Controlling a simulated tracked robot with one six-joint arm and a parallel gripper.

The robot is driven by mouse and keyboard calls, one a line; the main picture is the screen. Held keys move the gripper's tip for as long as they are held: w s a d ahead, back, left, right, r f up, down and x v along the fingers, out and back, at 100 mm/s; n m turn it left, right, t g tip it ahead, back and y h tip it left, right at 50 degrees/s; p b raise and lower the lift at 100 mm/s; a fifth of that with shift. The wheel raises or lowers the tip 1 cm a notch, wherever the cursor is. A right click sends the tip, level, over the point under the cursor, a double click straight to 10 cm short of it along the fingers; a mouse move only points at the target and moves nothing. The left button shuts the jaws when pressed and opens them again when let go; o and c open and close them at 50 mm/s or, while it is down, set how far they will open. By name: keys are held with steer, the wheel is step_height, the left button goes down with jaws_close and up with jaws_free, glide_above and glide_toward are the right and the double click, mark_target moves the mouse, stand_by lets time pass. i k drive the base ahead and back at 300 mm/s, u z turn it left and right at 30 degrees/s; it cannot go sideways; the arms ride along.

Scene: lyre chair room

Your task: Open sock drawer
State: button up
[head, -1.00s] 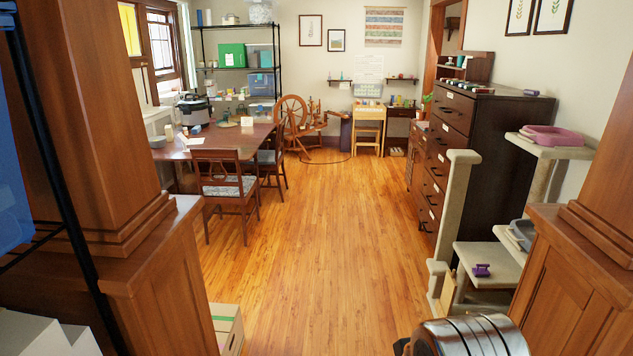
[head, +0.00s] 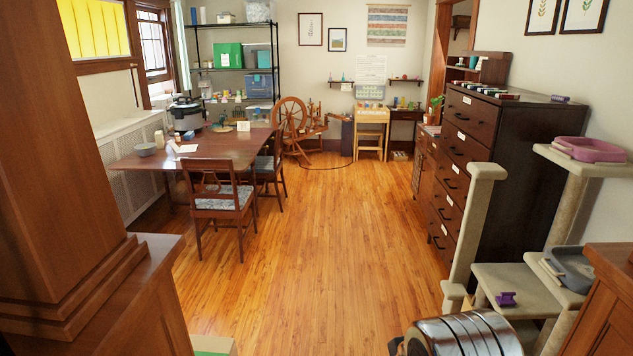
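A tall dark brown dresser (head: 521,150) stands against the right wall. Its drawer fronts face left toward the open floor and carry dark handles and small white labels. The labels are too small to read, so I cannot tell which one is the sock drawer. All the drawers look shut. At the bottom right a rounded metallic part with dark bands, which looks like my own arm, shows. My gripper's fingers are not in view.
A beige cat tree (head: 484,190) with a pink tray (head: 590,149) stands in front of the dresser. A wooden table (head: 222,146) and chairs (head: 222,203) are at left. The middle floor (head: 322,240) is clear.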

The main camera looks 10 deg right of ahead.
mark_target(462, 148)
steer(key=z, duration=0.15)
steer(key=i, duration=1.45)
steer(key=z, duration=0.5)
steer(key=i, duration=0.75)
steer(key=z, duration=0.45)
steer(key=i, duration=1)
steer(key=z, duration=0.25)
